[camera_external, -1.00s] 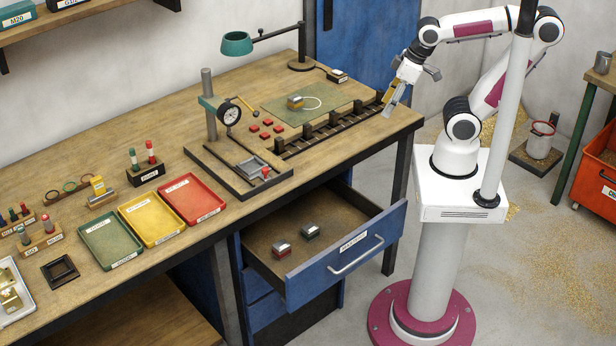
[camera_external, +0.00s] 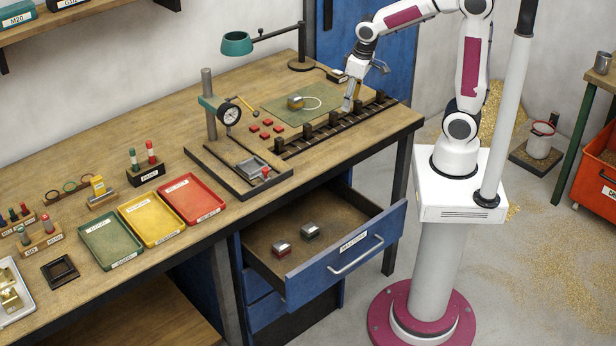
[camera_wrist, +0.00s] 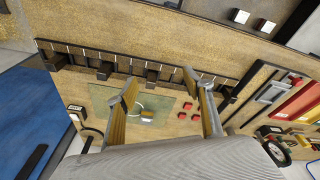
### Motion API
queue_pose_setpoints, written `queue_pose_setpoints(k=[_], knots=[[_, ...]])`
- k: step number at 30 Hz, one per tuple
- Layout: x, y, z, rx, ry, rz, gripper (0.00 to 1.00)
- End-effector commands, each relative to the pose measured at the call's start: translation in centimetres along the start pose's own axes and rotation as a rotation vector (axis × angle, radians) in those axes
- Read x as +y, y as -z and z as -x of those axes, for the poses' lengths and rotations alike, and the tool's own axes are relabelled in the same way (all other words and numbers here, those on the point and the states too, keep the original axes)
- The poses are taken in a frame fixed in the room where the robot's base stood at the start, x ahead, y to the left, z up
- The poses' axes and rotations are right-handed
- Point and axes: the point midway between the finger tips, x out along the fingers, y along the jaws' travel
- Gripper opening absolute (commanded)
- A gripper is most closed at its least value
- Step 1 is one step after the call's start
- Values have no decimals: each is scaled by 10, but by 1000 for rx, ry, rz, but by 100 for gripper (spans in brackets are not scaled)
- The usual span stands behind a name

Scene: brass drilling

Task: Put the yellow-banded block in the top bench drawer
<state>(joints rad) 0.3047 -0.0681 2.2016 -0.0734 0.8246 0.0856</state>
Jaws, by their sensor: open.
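The yellow-banded block (camera_external: 295,102) sits on the green mat (camera_external: 325,108) at the back of the bench, beside a pale ring mark. In the wrist view the block (camera_wrist: 147,115) shows beyond and between my fingers. My gripper (camera_external: 347,106) is open and empty, to the right of the block over the mat's right side, near the black slotted rack; the wrist view shows its two spread fingers (camera_wrist: 160,85). The top bench drawer (camera_external: 325,268) is pulled open. Inside it are a red-banded block (camera_external: 281,249) and a dark-banded block (camera_external: 309,231).
The black slotted rack (camera_external: 330,127) runs along the bench in front of the mat. Several red pieces (camera_external: 267,122) lie left of the mat. A dial gauge stand (camera_external: 229,116) and a lamp (camera_external: 238,43) rise further left. The drawer has free floor space around its blocks.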

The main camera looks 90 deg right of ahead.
Motion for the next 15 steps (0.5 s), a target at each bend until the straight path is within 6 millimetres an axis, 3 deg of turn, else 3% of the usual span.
queue_pose_setpoints(k=[15], knots=[[51,83,-67,-12,-57,-175,51]])
